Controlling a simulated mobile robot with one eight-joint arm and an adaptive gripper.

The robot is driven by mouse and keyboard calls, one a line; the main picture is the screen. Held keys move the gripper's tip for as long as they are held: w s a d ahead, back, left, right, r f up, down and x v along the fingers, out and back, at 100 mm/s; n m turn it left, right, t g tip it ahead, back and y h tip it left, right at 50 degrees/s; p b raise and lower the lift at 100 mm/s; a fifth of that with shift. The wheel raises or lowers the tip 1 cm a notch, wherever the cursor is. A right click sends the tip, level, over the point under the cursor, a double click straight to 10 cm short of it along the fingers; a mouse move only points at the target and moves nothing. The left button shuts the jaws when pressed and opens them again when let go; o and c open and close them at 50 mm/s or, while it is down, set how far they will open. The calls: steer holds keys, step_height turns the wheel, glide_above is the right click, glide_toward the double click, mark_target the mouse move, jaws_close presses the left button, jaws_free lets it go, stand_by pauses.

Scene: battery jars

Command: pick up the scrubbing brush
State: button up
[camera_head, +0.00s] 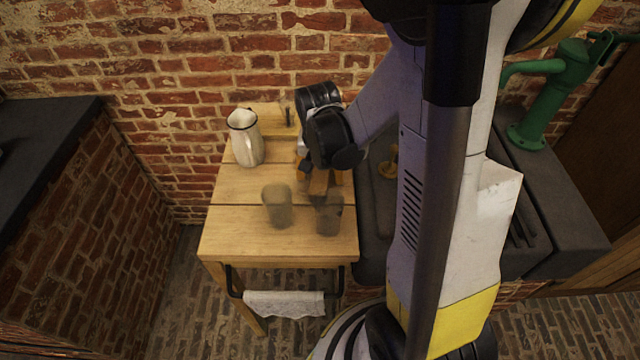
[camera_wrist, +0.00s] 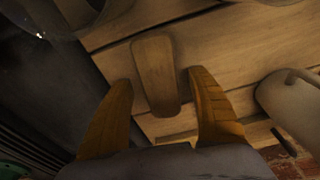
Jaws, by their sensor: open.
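The scrubbing brush (camera_wrist: 156,76) shows a plain wooden back in the wrist view. It lies on the wooden table (camera_wrist: 215,42), lengthwise between my two yellow fingers. My gripper (camera_wrist: 160,78) is open, with one finger on each side of the brush and visible gaps between. In the head view my gripper (camera_head: 320,178) is low over the right part of the table (camera_head: 232,190). There, a bit of brown wood, likely the brush (camera_head: 318,184), shows below my wrist; the rest is hidden by my arm.
Two greyish jars (camera_head: 278,207) (camera_head: 329,213) stand in front of my gripper. A white pitcher (camera_head: 245,138) stands at the back left; a pale vessel (camera_wrist: 290,105) shows right in the wrist view. A dark sink (camera_head: 378,205) adjoins the table's right side. The table's front left is clear.

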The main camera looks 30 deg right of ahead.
mark_target(324, 174)
steer(key=shift+w+f, duration=0.1)
steer(key=shift+f, duration=0.5)
steer(key=shift+r, duration=0.1)
steer(key=c, duration=1.4)
steer(key=shift+r, duration=0.15)
steer(key=shift+r, duration=0.3)
steer(key=r+p, duration=0.3)
steer(key=r, duration=0.1)
steer(key=shift+s+d+r, duration=0.1)
steer(key=shift+s+d, duration=0.2)
steer(key=shift+s, duration=0.05)
steer(key=s+d+r+p, duration=0.1)
steer(key=s+d+r, duration=0.1)
steer(key=s+d+r+p, duration=0.1)
steer(key=s+d+r, duration=0.1)
steer(key=s+d, duration=0.1)
steer(key=s+d+r+p, duration=0.1)
steer(key=s+d+r, duration=0.1)
steer(key=s, duration=0.1)
steer(key=shift+d, duration=0.25)
